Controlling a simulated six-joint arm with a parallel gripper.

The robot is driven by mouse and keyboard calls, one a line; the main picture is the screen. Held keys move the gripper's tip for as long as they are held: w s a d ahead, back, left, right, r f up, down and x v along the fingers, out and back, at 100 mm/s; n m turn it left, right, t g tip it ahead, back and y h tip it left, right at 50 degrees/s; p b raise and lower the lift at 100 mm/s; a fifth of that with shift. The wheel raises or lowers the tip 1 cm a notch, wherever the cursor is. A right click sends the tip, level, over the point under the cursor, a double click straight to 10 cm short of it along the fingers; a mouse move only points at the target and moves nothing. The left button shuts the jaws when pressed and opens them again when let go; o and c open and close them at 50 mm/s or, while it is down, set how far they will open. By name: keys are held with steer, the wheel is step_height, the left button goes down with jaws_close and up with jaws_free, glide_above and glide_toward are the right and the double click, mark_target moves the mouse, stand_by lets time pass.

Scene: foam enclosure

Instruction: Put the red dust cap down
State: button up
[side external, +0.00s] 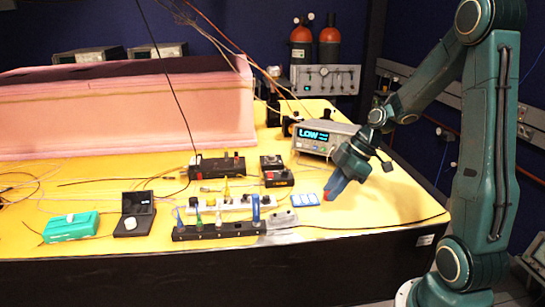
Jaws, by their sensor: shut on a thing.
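My gripper (331,190) is above the right part of the yellow table, pointing down and to the left. It is shut on the small red dust cap (326,196), which shows at its fingertips. The cap is close over the table near a blue-and-white block; I cannot tell whether it touches the surface. The fingers hide part of the cap.
A blue-and-white block (304,200) lies left of my gripper. A black strip with upright plugs (218,231) stands near the front edge. An open black case (134,215) and a green box (70,227) are at left. The table right of my gripper (395,200) is clear.

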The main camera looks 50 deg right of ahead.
mark_target(323, 217)
steer(key=shift+f, duration=3)
steer(key=shift+f, duration=0.1)
steer(key=o, duration=0.9)
steer(key=shift+o, duration=0.2)
steer(key=v, duration=1.2)
steer(key=shift+a, duration=0.1)
